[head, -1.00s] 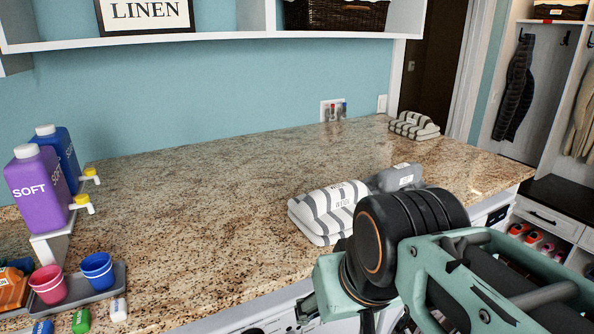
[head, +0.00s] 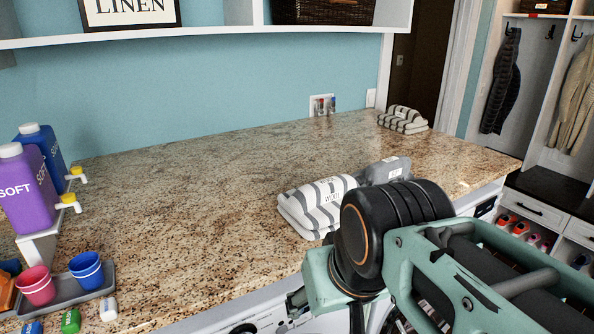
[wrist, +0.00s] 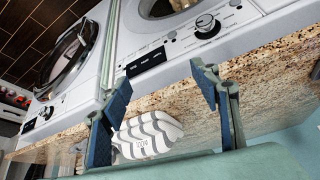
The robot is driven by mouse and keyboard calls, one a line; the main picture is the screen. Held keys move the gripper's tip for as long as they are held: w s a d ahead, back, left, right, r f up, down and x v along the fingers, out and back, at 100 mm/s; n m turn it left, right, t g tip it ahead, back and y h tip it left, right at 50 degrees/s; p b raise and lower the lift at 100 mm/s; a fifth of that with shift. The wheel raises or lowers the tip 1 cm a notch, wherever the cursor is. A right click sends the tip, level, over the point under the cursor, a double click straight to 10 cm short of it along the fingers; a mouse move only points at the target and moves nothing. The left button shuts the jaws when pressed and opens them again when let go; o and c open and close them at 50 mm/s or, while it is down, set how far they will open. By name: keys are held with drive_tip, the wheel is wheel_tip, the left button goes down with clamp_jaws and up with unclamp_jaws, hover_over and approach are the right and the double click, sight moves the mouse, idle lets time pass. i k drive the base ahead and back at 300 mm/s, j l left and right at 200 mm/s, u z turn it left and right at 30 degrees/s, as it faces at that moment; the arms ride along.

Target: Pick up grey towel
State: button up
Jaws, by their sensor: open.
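The grey towel (head: 386,170) lies folded on the granite counter, behind and right of a white-and-grey striped towel (head: 318,203). My arm hides part of its near side. In the wrist view I cannot make out the grey towel. The striped towel (wrist: 148,136) shows there between and beyond the fingers. My gripper (wrist: 161,78) is open, with its two blue-grey fingers wide apart and nothing between them. It is in front of the counter's front edge, apart from both towels. In the head view my arm hides most of the gripper.
Another striped towel (head: 403,119) lies at the counter's far right corner. Soap bottles (head: 32,190) and a grey tray (head: 85,287) with cups stand at the left. White machines (wrist: 175,35) stand under the counter. The counter's middle is clear.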

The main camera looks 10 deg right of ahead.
sight(396, 168)
drive_tip(key=i+l+u, duration=0.25)
drive_tip(key=l+u, duration=0.15)
drive_tip(key=l, duration=1.15)
drive_tip(key=l+u, duration=0.35)
drive_tip(key=l, duration=1.25)
drive_tip(key=i, duration=0.05)
